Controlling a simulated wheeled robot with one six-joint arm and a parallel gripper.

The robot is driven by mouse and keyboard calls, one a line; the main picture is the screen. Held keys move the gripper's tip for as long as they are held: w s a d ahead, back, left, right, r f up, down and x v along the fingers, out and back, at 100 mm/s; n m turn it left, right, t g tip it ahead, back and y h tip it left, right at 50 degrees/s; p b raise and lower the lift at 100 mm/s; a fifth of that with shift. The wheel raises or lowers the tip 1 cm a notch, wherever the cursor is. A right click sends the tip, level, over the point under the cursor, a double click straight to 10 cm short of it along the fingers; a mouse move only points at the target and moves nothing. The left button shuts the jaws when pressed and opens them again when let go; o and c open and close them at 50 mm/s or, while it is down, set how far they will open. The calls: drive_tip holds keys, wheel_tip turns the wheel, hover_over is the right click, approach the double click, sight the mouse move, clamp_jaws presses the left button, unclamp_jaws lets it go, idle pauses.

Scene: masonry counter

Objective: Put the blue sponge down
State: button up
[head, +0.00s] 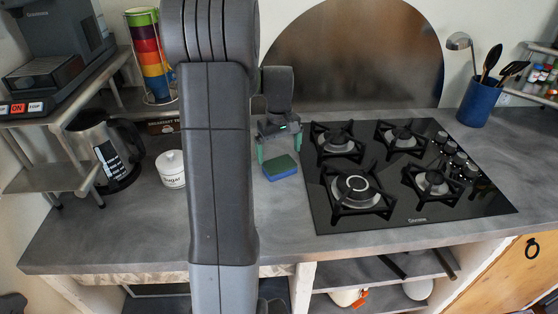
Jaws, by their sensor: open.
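The blue sponge (281,168) has a green top and lies flat on the grey counter, just left of the black gas hob. My gripper (279,151) is open, with green fingers pointing down close behind the sponge. The right finger appears right at the sponge's far edge; I cannot tell whether it touches. Nothing shows between the fingers. My arm hides the counter left of the sponge.
The gas hob (409,218) with its pan supports borders the sponge on the right. A white sugar jar (172,169) and a kettle (106,150) stand to the left. A blue utensil pot (479,102) is at back right. The counter in front of the sponge (282,220) is clear.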

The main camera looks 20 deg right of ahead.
sight(279, 163)
wheel_tip(279, 163, up, 7)
idle(0.3)
drive_tip(key=shift+f, duration=4.2)
drive_tip(key=shift+f, duration=0.1)
